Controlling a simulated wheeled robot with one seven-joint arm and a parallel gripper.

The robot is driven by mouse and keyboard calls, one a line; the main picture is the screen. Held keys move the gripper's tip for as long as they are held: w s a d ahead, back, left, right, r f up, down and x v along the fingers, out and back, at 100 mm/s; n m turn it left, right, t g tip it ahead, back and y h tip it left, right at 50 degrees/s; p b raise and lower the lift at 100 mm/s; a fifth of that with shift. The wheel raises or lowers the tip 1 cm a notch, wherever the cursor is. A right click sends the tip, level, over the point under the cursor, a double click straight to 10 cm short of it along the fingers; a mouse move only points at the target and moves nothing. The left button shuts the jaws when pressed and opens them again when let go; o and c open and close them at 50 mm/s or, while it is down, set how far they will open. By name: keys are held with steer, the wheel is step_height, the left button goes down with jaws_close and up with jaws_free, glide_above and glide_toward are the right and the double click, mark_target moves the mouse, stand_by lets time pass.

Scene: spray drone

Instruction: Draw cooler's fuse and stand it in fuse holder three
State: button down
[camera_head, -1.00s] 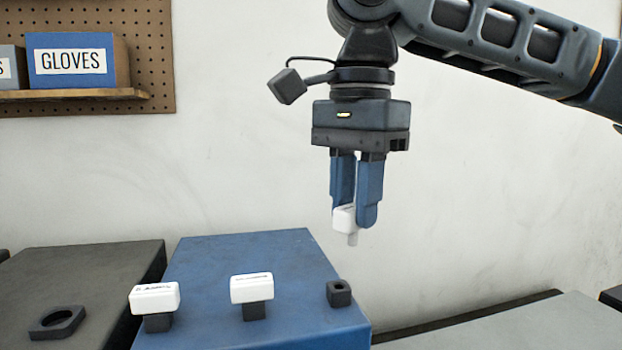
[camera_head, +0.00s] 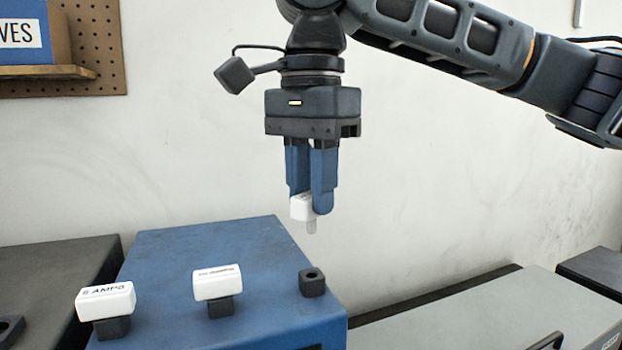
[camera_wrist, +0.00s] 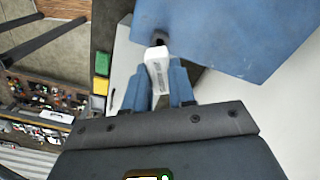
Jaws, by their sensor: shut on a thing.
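My gripper (camera_head: 308,208) is shut on a white fuse (camera_head: 301,209) and holds it in the air above the blue box (camera_head: 215,265). The fuse hangs upright with its pale pin pointing down; it also shows between the fingers in the wrist view (camera_wrist: 158,74). An empty black fuse holder (camera_head: 312,282) stands at the box's right side, below the fuse and apart from it. Two more white fuses stand in black holders: one in the middle (camera_head: 217,284) and one at the left (camera_head: 105,300), whose label reads "AMPS". The other labels are too small to read.
A grey case (camera_head: 490,318) with a handle is at the right. A pegboard shelf hangs on the wall, upper left. The air around my gripper is clear.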

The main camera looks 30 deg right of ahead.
mark_target(312, 233)
steer(key=shift+f+b, duration=0.9)
steer(key=shift+f, duration=1.25)
steer(key=shift+p, duration=1.05)
steer(key=shift+f+b, duration=0.45)
steer(key=shift+f, duration=1.15)
steer(key=c, duration=0.9)
jaws_free()
steer(key=shift+o, duration=0.2)
steer(key=shift+r, duration=0.1)
step_height(312, 233, up, 8)
steer(key=shift+f+b, duration=0.2)
steer(key=shift+b, duration=0.25)
